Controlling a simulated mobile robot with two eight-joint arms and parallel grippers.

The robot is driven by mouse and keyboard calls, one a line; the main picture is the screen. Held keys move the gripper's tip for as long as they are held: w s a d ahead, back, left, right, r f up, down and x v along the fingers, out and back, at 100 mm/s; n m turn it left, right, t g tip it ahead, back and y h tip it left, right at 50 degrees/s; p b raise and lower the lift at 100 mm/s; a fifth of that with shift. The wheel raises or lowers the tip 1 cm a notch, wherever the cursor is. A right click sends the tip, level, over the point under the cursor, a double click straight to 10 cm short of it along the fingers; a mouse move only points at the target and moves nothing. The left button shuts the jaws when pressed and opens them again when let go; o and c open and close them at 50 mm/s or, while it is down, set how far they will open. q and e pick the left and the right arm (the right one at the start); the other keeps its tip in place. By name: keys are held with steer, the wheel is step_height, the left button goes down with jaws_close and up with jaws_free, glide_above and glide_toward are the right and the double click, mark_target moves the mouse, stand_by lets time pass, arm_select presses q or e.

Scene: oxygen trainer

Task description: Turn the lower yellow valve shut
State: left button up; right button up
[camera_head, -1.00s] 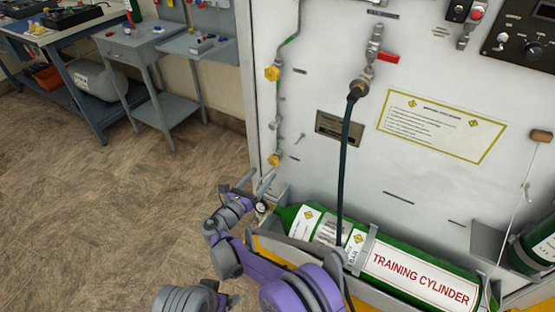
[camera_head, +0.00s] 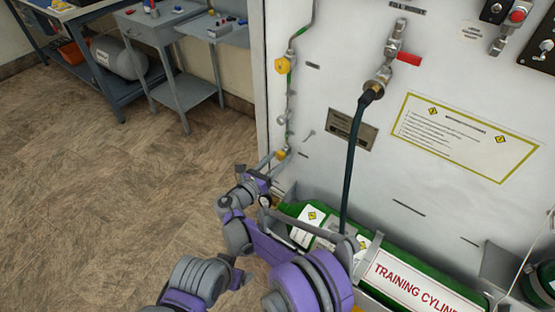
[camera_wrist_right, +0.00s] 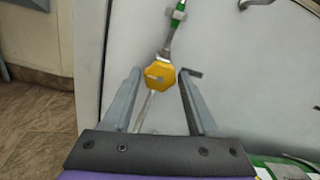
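The lower yellow valve (camera_head: 281,154) is on the thin vertical pipe near the left edge of the white panel, just above the green cylinder. In the right wrist view its yellow knob (camera_wrist_right: 158,75) shows face-on near the middle. My right gripper (camera_head: 273,161) is at this valve. In the right wrist view its two fingers (camera_wrist_right: 161,73) are apart, one on each side of the knob, with gaps between. I cannot tell how deep the knob sits between the fingertips. I cannot make out my left gripper in either view.
An upper yellow valve (camera_head: 282,65) is on the same pipe. A dark hose (camera_head: 352,150) hangs from a fitting with a red handle (camera_head: 408,59). The green training cylinder (camera_head: 390,262) lies low beside my right arm. Open floor (camera_head: 120,190) is to the left.

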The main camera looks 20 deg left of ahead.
jaws_close()
steer(key=m, duration=0.8)
steer(key=shift+m+p, duration=0.3)
steer(key=shift+p, duration=0.05)
steer(key=m, duration=0.8)
steer(key=shift+m+p, duration=0.3)
steer(key=shift+p, duration=0.05)
stand_by(0.4)
